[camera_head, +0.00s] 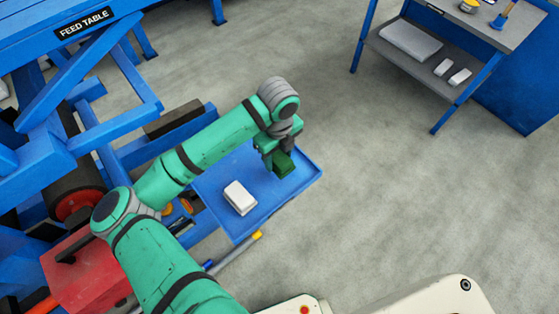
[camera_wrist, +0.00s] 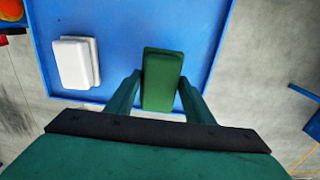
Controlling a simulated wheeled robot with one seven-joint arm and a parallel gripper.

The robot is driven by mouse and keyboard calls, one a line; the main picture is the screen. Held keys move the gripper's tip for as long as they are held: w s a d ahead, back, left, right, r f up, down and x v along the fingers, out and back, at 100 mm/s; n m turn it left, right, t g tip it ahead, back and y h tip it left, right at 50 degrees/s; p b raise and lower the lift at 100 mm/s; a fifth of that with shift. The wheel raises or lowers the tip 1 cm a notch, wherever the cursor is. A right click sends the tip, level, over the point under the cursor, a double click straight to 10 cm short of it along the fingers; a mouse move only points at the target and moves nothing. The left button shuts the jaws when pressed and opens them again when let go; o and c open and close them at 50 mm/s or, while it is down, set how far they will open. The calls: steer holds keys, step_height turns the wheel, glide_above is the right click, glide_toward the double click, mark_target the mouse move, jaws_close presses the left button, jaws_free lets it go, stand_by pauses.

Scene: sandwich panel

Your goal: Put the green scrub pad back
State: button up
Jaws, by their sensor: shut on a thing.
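The green scrub pad (camera_head: 284,163) is at my gripper (camera_head: 277,158), over the right part of a blue tray (camera_head: 215,186). In the wrist view the green scrub pad (camera_wrist: 162,80) stands between the two fingers of my gripper (camera_wrist: 160,92), which is shut on it. Whether the pad touches the tray floor or hangs just above it, I cannot tell. A white pad (camera_head: 240,197) lies on the tray to the left of the green one. It also shows in the wrist view (camera_wrist: 71,62).
The blue feed table frame (camera_head: 100,60) and a red box (camera_head: 85,270) stand at the left. A grey-topped cart (camera_head: 500,30) with a lower shelf (camera_head: 455,85) holding white items stands at the upper right. Concrete floor between tray and cart is clear.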

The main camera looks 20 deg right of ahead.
mark_target(279, 162)
steer(key=shift+w+d+f, duration=0.15)
steer(key=shift+f, duration=0.15)
steer(key=shift+w+d+f, duration=0.1)
steer(key=shift+f, duration=1.55)
steer(key=shift+f, duration=0.1)
steer(key=o, duration=1.1)
